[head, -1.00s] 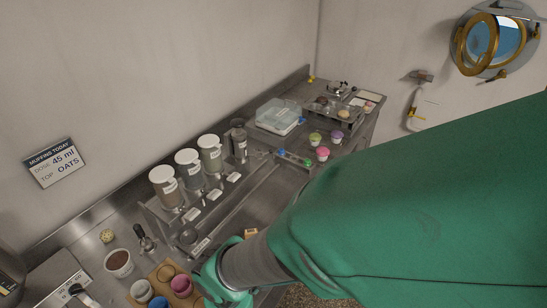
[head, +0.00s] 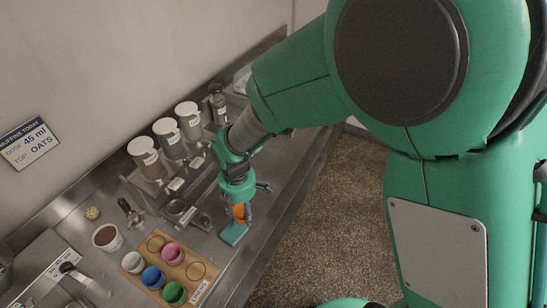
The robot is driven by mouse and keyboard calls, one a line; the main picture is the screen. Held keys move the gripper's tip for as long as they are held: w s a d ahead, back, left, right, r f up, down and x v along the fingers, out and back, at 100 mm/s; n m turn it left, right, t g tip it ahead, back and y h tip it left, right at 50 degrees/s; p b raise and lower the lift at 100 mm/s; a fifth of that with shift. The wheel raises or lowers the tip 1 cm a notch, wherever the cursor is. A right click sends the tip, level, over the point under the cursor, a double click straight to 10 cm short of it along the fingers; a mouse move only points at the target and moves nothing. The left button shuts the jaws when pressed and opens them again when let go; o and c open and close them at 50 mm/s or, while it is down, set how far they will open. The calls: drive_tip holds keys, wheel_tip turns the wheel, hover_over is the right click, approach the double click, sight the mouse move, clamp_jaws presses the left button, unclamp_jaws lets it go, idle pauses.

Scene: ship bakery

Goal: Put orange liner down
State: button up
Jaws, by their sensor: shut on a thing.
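The orange liner (head: 240,213) is a small cup between the fingertips of my gripper (head: 243,207). The gripper is shut on it and points down over the steel counter, right of the liner board. A flat teal piece (head: 234,235) lies just below the liner; I cannot tell whether they touch. The wooden liner board (head: 185,266) holds a white liner (head: 133,262), a blue liner (head: 152,278), a pink liner (head: 172,253) and a green liner (head: 174,293). Two ring places on the board, at its back left and right, are empty.
Several lidded canisters (head: 146,155) stand on a rack behind the board. A cup of brown stuff (head: 107,237) and a scoop (head: 129,211) are left of it. A small steel cup (head: 177,208) stands behind my gripper's left side. The counter's front edge is close on the right.

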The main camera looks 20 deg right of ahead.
drive_tip(key=w+d+m, duration=0.2)
drive_tip(key=w+d, duration=0.2)
drive_tip(key=w+d+m, duration=0.2)
drive_tip(key=w+d, duration=0.2)
drive_tip(key=d, duration=0.1)
drive_tip(key=shift+w+f, duration=0.15)
drive_tip(key=shift+w, duration=0.1)
drive_tip(key=w+d+m, duration=0.4)
drive_tip(key=w+d, duration=0.2)
drive_tip(key=d, duration=0.4)
drive_tip(key=f, duration=0.6)
drive_tip(key=shift+s+d+f, duration=0.2)
drive_tip(key=shift+d, duration=0.05)
hover_over(277, 163)
drive_tip(key=shift+w+f, duration=0.15)
drive_tip(key=shift+f, duration=0.6)
drive_tip(key=shift+f, duration=0.1)
drive_tip(key=shift+f+b, duration=0.4)
drive_tip(key=shift+f, duration=1.25)
drive_tip(key=shift+f, duration=0.2)
